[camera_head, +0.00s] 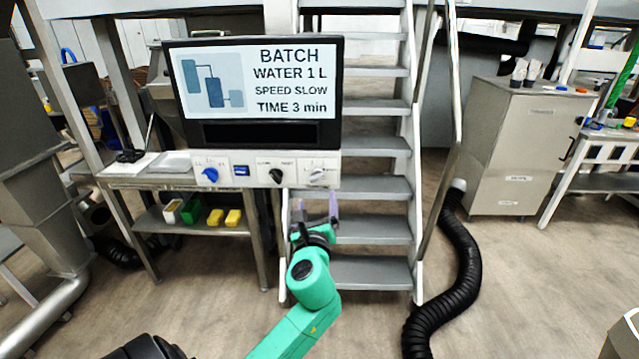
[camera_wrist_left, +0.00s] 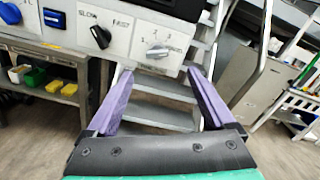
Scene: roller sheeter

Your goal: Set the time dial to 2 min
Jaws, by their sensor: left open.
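The time dial (camera_head: 317,175) is a pale grey knob at the right end of the white control panel. In the left wrist view the time dial (camera_wrist_left: 158,52) has the numbers 1, 2 and 3 around it. The screen (camera_head: 257,90) above reads "TIME 3 min", "SPEED SLOW" and "WATER 1 L". My left gripper (camera_head: 315,208) is open and empty, just below the panel. In the left wrist view its purple fingers (camera_wrist_left: 158,74) are spread to either side below the dial, apart from it. My right gripper is out of view.
A black speed knob (camera_head: 276,176) and a blue knob (camera_head: 210,174) sit left on the same panel. A metal table (camera_head: 150,183) stands under the panel's left part. Metal stairs (camera_head: 371,232) rise behind my gripper. A black hose (camera_head: 467,265) lies to the right.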

